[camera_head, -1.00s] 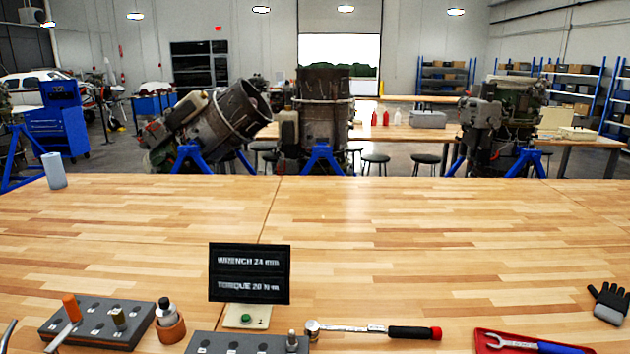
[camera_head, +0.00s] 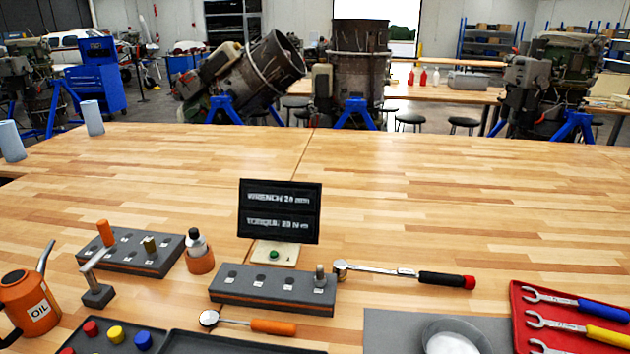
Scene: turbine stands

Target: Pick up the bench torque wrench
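The bench torque wrench (camera_head: 405,273) lies flat on the wooden workbench in the head view, right of centre. It has a chrome ratchet head on its left, a silver shaft, and a black grip with a red end on its right. Its head lies beside the right end of a grey socket block (camera_head: 270,288). Neither of my grippers shows in the view.
A dark sign (camera_head: 280,211) stands behind the socket block. An orange-handled tool (camera_head: 250,323) lies in front of it. An orange oil can (camera_head: 28,303) stands at left. A red tray (camera_head: 520,318) with several wrenches and a bowl (camera_head: 453,340) are at front right.

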